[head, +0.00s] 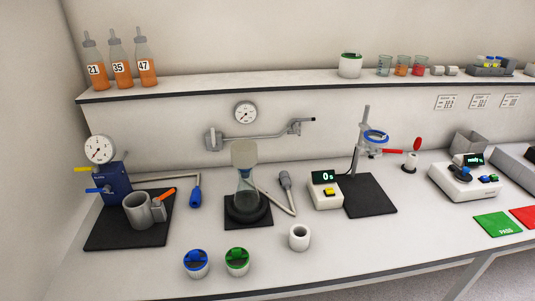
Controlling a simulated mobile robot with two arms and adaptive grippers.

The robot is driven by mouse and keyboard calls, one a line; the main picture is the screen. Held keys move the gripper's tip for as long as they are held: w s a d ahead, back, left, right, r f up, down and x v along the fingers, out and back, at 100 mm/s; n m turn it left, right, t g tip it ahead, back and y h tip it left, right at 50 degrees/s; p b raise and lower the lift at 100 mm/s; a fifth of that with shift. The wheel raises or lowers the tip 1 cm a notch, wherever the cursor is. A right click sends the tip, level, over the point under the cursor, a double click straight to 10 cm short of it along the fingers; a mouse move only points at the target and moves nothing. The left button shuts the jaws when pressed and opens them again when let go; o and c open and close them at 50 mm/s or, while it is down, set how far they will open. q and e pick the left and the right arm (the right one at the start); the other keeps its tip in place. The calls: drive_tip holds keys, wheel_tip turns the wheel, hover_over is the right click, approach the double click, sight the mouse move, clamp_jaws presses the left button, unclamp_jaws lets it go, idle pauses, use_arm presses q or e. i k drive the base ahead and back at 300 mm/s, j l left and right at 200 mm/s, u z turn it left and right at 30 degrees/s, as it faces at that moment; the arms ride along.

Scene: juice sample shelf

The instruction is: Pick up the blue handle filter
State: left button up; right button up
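A white ribbed round cup with a blue handled top (196,262) stands upright at the front of the bench in the head view. It looks like the blue handle filter. A similar cup with a green top (237,260) stands close to its right. A bent metal tool with a blue grip (195,196) lies farther back, beside a dark mat. Neither of my grippers is in view, and nothing is seen holding or touching the blue-topped cup.
An open white cup (299,237) stands right of the green-topped one.

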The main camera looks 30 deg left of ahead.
sight(196, 262)
drive_tip(key=u, duration=1.45)
